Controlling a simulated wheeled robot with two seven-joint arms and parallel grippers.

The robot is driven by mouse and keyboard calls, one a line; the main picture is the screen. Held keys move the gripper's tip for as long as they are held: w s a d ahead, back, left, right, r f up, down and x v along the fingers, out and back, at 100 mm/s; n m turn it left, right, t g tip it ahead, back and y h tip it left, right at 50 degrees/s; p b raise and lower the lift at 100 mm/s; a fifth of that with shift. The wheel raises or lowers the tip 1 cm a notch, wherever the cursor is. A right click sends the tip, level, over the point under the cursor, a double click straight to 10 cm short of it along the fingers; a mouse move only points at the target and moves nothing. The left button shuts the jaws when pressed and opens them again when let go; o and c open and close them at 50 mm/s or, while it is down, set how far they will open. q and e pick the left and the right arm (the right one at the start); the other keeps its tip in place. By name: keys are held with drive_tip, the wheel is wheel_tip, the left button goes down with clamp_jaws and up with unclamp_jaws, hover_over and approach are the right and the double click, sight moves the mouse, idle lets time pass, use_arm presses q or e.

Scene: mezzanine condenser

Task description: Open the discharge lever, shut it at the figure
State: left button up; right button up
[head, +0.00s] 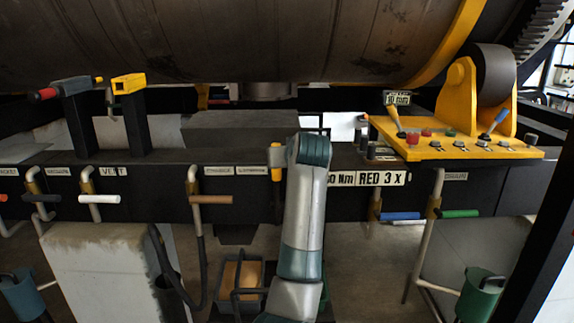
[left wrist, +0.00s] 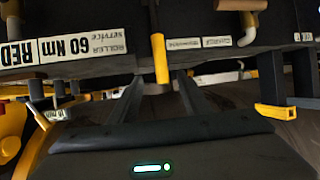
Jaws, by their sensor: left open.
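A lever with a yellow handle (head: 276,160) hangs at the front of the dark beam, beside two small white labels too blurred to read surely. In the left wrist view, which is upside down, the yellow handle (left wrist: 160,58) shows just ahead of the fingertips, in line with the gap. My left gripper (left wrist: 158,84) is open with nothing between its dark fingers; I cannot tell whether it touches the handle. A sign reading "60 Nm RED 3 x" (head: 382,178) is right of the arm. My right gripper is not in view.
Brown (head: 210,199), white (head: 100,199), blue (head: 400,216) and green (head: 459,213) valve handles line the beam. A yellow control panel (head: 470,150) stands at right, with a small "mm" sign (head: 397,98) behind it. A large drum (head: 230,40) spans above. Bins (head: 243,273) stand below.

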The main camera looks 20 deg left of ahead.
use_arm(q)
drive_tip(key=shift+v, duration=0.9)
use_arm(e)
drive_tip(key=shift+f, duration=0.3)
use_arm(q)
drive_tip(key=shift+w, duration=0.1)
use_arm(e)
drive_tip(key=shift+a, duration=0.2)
